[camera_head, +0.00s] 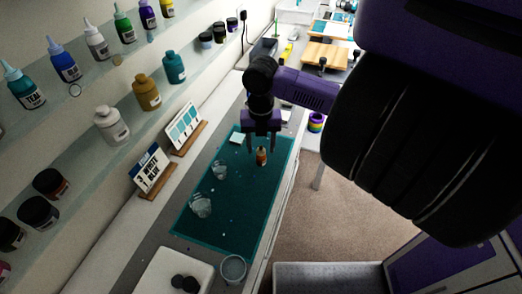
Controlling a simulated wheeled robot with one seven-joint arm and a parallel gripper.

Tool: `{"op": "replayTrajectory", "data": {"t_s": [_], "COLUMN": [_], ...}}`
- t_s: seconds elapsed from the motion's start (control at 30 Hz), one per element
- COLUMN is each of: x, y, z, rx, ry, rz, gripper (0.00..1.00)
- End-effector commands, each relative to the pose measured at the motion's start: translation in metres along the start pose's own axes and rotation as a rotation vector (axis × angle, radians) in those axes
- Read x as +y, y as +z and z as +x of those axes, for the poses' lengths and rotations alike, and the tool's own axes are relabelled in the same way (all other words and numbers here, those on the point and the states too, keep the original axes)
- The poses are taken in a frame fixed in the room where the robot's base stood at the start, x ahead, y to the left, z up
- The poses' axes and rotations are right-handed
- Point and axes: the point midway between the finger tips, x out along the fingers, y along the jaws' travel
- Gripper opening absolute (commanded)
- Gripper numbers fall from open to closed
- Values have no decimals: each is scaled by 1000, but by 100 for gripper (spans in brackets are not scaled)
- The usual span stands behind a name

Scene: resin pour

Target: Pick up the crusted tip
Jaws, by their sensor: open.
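My gripper (262,142) points down over the far part of the teal mat (243,222). Its two fingers are apart, with nothing seen between them. A small orange-brown and pale item (261,157) stands on the mat just below the fingertips in the picture. It looks like a small bottle or tip; it is too small to tell whether its end is crusted. I cannot tell how much height lies between it and the fingers. No other thing can be made out clearly as the crusted tip.
Two clear cups (201,206) (220,170) are on the mat's left side. A clear container (233,268) and a white tray (160,272) with black discs are at the near end. Two card stands (151,173) (186,130) line the wall side. The mat's near right is clear.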

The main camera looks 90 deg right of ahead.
Motion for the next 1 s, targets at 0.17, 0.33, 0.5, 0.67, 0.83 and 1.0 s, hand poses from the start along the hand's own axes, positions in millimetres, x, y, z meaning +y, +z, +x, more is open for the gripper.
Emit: {"op": "replayTrajectory", "data": {"t_s": [0.17,0.33,0.5,0.67,0.83,1.0], "x": [0,0,0,0,1,0], "y": [0,0,0,0,0,1], "z": [0,0,0,-2,-13,-40], "rx": [0,0,0,0,-1,-4], "ry": [0,0,0,1,2,0], "rz": [0,0,0,0,0,-2], "gripper": [23,0,0,0,0,0]}}
